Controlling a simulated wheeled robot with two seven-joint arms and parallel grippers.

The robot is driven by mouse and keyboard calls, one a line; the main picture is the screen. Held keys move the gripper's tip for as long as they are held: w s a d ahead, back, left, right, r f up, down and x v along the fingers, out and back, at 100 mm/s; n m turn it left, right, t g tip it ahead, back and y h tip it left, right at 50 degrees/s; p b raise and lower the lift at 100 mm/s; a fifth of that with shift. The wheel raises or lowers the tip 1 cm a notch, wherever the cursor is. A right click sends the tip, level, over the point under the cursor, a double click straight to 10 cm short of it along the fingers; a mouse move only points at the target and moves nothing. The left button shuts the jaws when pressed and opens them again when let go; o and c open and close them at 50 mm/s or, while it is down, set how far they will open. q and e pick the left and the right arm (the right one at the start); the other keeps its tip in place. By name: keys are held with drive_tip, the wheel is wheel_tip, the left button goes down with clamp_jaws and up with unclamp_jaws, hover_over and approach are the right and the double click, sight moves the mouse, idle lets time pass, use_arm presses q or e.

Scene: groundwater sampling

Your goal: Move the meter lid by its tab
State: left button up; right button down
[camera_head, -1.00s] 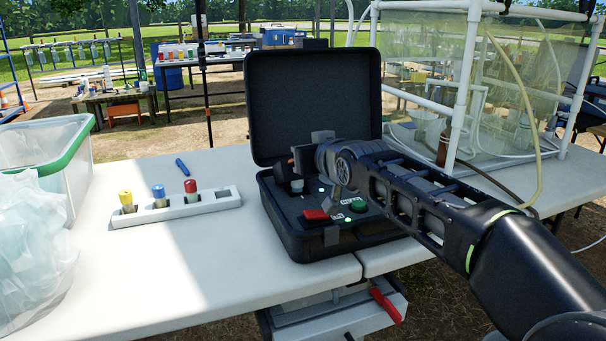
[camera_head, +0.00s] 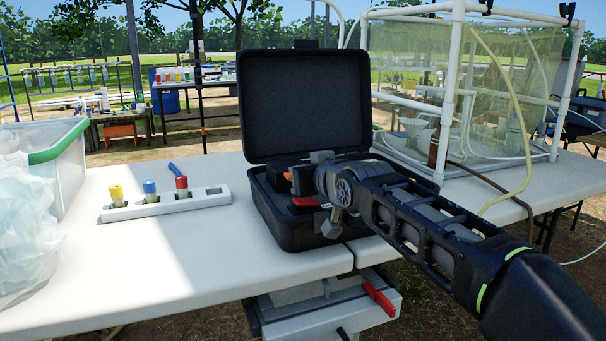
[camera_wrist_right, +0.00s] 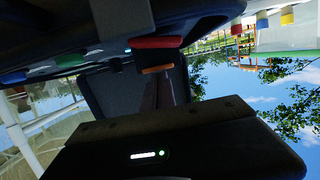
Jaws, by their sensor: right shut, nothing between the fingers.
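The black meter case (camera_head: 280,232) stands open on the table with its lid (camera_head: 305,100) upright at the back. A red tab-like piece (camera_head: 305,202) shows inside the case, just below my right gripper. My right gripper (camera_head: 286,178) is shut and empty, low over the case's open lower half and in front of the lid. My arm hides much of the case's inside. In the right wrist view, upside down, the red piece (camera_wrist_right: 157,42) lies near the orange-marked fingertips (camera_wrist_right: 157,68), and the dark lid (camera_wrist_right: 115,95) is behind. Contact cannot be told. My left gripper is out of view.
A green-rimmed bin (camera_head: 65,140) is at far left. A pipe-framed tank (camera_head: 450,110) stands at right.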

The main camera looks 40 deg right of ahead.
drive_tip(key=shift+d+f, duration=0.1)
drive_tip(key=shift+f, duration=0.9)
drive_tip(key=shift+r+p, duration=0.3)
wheel_tip(320, 180, up, 4)
drive_tip(key=p, duration=0.2)
drive_tip(key=shift+r+p, duration=0.25)
drive_tip(key=shift+p, duration=0.1)
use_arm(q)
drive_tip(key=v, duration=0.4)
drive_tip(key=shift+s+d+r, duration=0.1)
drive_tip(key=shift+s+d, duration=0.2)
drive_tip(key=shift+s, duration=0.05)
use_arm(e)
drive_tip(key=s+a+f, duration=0.2)
drive_tip(key=s+a, duration=0.1)
drive_tip(key=s, duration=0.6)
drive_tip(key=shift+a+f, duration=0.2)
drive_tip(key=shift+f, duration=0.05)
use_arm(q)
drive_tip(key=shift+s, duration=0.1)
